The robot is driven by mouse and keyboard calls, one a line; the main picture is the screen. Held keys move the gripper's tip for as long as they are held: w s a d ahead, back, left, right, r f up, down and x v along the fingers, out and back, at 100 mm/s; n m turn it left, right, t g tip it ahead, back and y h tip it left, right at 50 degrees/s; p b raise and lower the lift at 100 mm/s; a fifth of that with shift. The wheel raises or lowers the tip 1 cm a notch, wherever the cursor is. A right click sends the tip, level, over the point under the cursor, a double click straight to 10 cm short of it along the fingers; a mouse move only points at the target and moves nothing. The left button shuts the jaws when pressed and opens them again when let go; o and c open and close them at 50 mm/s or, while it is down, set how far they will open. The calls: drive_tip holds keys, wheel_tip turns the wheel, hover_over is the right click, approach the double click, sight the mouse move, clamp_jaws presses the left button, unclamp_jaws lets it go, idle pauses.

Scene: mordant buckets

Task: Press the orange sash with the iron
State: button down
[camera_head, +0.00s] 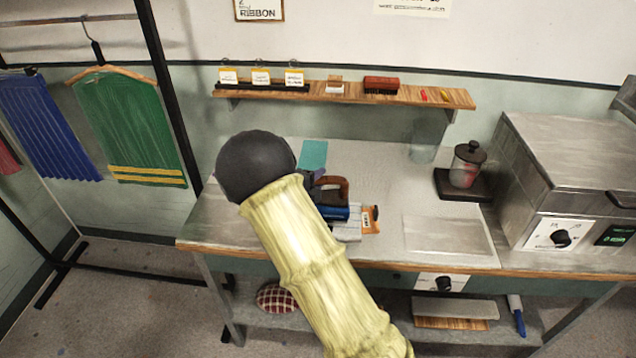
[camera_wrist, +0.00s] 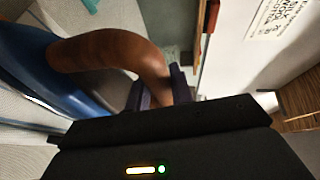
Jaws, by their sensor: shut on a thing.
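The iron has a blue body (camera_head: 334,213) and a brown curved handle (camera_head: 336,187). It is on the worktop just beyond my arm in the head view. My gripper (camera_head: 314,184) is shut on the handle; the wrist view shows the dark fingers (camera_wrist: 158,92) on either side of the brown handle (camera_wrist: 110,45), with the blue body (camera_wrist: 60,75) at left. A small orange piece (camera_head: 370,219) with a white mark shows right beside the iron; I cannot tell whether it is the sash. My arm hides part of this area.
The grey worktop (camera_head: 380,165) has a pale flat panel (camera_head: 449,235) at right. A lidded glass jar (camera_head: 466,165) stands on a dark base behind it. A large metal box (camera_head: 580,160) fills the right end. A wooden shelf (camera_head: 345,92) runs along the wall. A teal piece (camera_head: 313,154) lies behind the iron.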

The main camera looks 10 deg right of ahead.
drive_tip(key=shift+r, duration=0.8)
wheel_tip(320, 180, up, 7)
drive_tip(key=shift+f+p, duration=0.1)
drive_tip(key=shift+p, duration=0.85)
wheel_tip(320, 180, down, 7)
drive_tip(key=shift+r+b, duration=0.1)
drive_tip(key=shift+b, duration=0.65)
drive_tip(key=shift+r, duration=0.1)
